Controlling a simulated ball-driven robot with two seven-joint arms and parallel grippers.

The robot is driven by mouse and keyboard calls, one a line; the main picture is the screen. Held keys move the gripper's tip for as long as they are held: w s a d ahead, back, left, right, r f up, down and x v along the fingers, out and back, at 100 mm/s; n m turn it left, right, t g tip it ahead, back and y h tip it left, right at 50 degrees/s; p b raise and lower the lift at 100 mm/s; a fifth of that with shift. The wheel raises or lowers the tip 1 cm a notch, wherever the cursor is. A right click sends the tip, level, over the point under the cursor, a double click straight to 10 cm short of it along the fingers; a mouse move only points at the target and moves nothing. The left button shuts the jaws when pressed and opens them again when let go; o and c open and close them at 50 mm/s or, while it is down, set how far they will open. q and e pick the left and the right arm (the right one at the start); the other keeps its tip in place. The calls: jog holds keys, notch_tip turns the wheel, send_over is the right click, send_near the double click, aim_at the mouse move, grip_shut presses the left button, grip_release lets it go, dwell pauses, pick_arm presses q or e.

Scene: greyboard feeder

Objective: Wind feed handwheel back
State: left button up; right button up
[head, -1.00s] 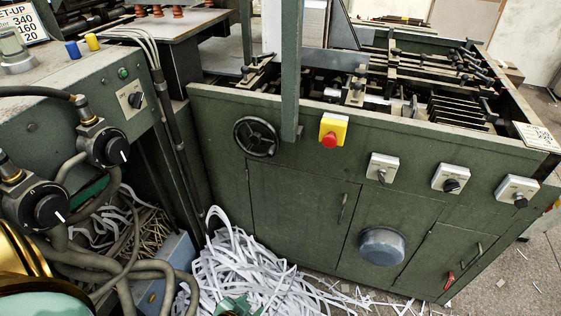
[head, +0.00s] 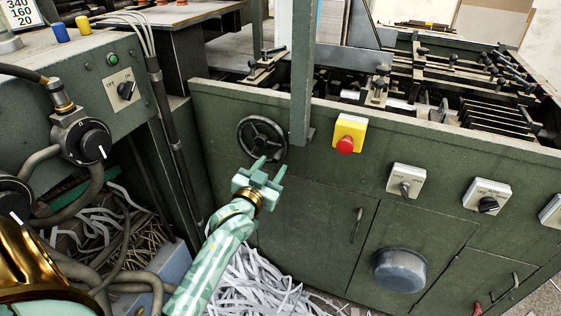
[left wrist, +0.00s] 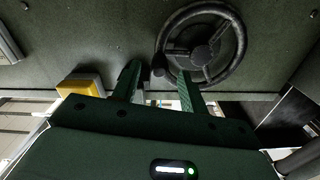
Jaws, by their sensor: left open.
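The feed handwheel (head: 262,139) is a black spoked wheel on the green machine's front panel, just left of a green upright post. It also shows in the left wrist view (left wrist: 203,47), at the upper right, with a small dark handle at its rim. My left gripper (head: 268,166) is open, in front of the wheel's lower edge in the head view. In the left wrist view its two fingers (left wrist: 158,80) point toward the wheel, one overlapping the lower rim and the other left of it. I cannot tell whether it touches. The right gripper is not in view.
A yellow box with a red button (head: 347,134) sits right of the post. Rotary switches (head: 405,181) line the panel. Paper strips (head: 255,285) heap on the floor below.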

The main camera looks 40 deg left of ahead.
aim_at(275, 162)
pick_arm(q)
jog(key=b+x, duration=0.1)
jog(key=x, duration=0.3)
jog(key=shift+w+f, duration=0.15)
jog(key=shift+w, duration=0.4)
